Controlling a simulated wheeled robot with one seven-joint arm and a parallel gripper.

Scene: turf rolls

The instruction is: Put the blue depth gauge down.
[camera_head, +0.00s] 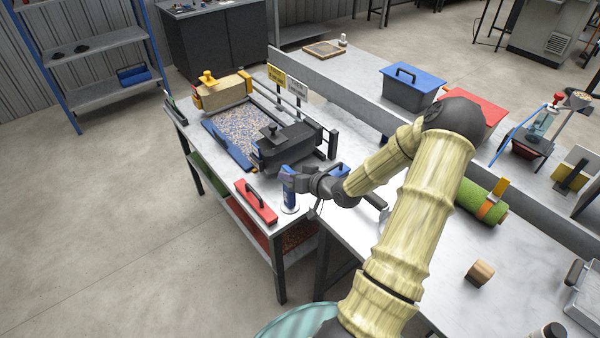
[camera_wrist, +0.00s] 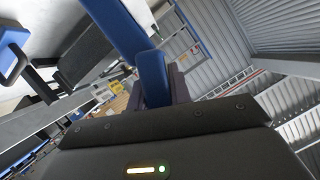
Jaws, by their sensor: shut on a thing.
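In the wrist view the blue gauge (camera_wrist: 152,75) sits between the fingers of my gripper (camera_wrist: 160,88), and a blue length extends toward the top left. The fingers hide part of it.
A red float with a black handle (camera_head: 256,202) lies just left of the gauge. A green turf roll (camera_head: 480,208) and a wooden block (camera_head: 480,272) lie on the right table.

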